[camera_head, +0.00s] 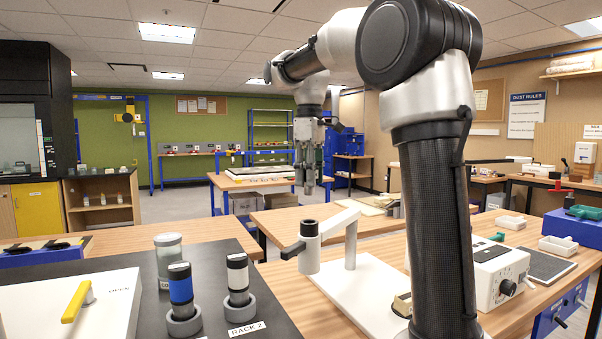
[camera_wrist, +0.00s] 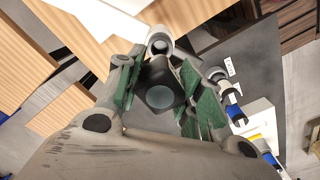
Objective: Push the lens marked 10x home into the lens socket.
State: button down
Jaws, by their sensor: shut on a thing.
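My gripper (camera_head: 307,183) hangs in the air, above the white stand in the picture. In the wrist view its green-padded fingers (camera_wrist: 158,92) are closed on a dark lens (camera_wrist: 160,96) with a pale round face. Its marking cannot be read, and the lens is hard to make out in the head view. The stand's upright tube (camera_head: 309,257) has a dark collar (camera_head: 309,228) at its top, which appears to be the lens socket. In the wrist view the tube's open ring (camera_wrist: 160,44) shows just beyond the held lens, apart from it as far as I can tell.
A blue-banded lens (camera_head: 181,288) and a white-banded lens (camera_head: 237,276) stand in grey rings by the RACK 2 label (camera_head: 247,329). A white control box (camera_head: 497,276) stands right of the stand's white base (camera_head: 352,292).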

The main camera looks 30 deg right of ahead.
aim_at(309, 193)
dwell(0.3)
jog(key=shift+f, duration=2.9)
jog(key=shift+f, duration=0.1)
jog(key=shift+f, duration=1.8)
jog(key=c, duration=0.9)
grip_release()
jog(key=shift+o, duration=0.2)
